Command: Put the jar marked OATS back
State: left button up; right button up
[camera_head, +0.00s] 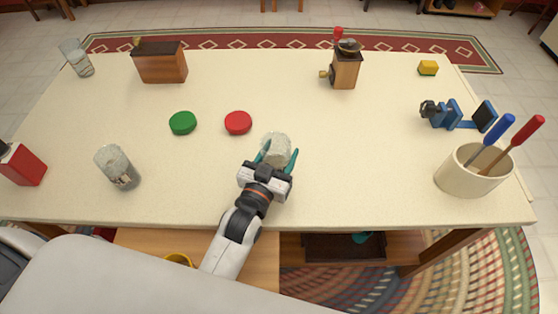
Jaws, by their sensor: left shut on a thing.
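My left gripper (277,158) is shut on a pale greyish jar (277,143) near the middle of the table, with one teal finger on each side of it. The gripper and the view from above hide much of this jar. A similar glass jar (118,167) with greyish contents is at the front left of the table. Another glass jar (76,58) is at the back left corner. No OATS marking can be read on any of them. My right gripper is not in view.
A green disc (182,122) and a red disc (238,122) lie left of my gripper. A wooden box (160,64), a coffee grinder (345,68), a yellow block (428,68), a blue clamp-like tool (455,115), a cream crock (470,174) with screwdrivers and a red box (22,165) stand around the table (370,170).

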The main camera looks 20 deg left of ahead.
pick_arm(q)
jog(key=shift+f, duration=1.3)
jog(key=o, duration=1.1)
jog(key=shift+f, duration=0.15)
jog(key=shift+s, duration=0.2)
jog(key=s, duration=0.4)
jog(key=s+a, duration=0.1)
jog(key=s, duration=0.6)
jog(key=shift+s+a+r+b, duration=0.2)
jog(key=shift+s+b, duration=0.1)
jog(key=shift+b, duration=0.1)
